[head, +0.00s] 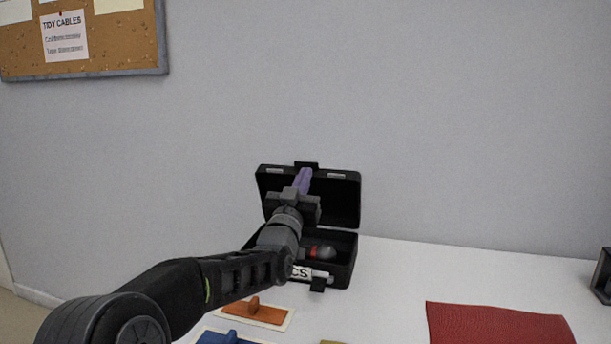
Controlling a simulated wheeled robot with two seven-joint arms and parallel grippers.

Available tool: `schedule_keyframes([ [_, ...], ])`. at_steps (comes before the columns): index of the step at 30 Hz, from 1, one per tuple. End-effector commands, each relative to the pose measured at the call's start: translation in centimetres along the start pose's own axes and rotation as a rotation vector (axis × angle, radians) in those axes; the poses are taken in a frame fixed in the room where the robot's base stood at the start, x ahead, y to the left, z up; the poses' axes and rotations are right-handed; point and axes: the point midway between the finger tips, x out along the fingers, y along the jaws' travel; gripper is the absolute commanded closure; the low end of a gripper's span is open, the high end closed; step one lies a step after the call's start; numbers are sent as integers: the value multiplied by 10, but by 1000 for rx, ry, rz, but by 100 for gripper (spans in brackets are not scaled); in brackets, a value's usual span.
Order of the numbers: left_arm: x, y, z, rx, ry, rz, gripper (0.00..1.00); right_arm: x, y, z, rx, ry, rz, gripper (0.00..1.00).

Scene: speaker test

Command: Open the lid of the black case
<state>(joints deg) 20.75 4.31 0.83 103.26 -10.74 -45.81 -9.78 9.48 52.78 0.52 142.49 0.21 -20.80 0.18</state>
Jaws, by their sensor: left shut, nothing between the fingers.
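The black case (343,273) stands on the white table near the wall. Its lid (345,201) is raised, standing up at the back with its inner side facing me. A dark thing with a red band (322,252) lies inside the case. My left gripper (304,178) has purple fingers and is shut and empty. It is in front of the raised lid, near its upper middle; I cannot tell whether it touches. My left arm hides the left part of the case. My right gripper is not in view.
An orange piece with a knob (257,312) and a blue one (222,339) lie on the table in front of the case. A red mat (497,326) lies at the right. A dark object (603,275) stands at the right edge. The table (400,270) right of the case is clear.

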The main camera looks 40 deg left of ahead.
Motion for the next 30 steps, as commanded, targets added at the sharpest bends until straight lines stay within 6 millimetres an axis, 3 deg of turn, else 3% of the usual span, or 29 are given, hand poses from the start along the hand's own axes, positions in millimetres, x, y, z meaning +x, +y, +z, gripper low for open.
schedule_keyframes([
  [5,12,0,0,0,0,0,100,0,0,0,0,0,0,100],
  [17,15,0,-2,0,-7,0,100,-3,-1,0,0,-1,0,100],
  [25,46,0,-11,-1,-150,0,100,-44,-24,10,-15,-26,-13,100],
  [30,65,0,-5,0,-256,0,100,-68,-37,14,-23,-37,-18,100],
])
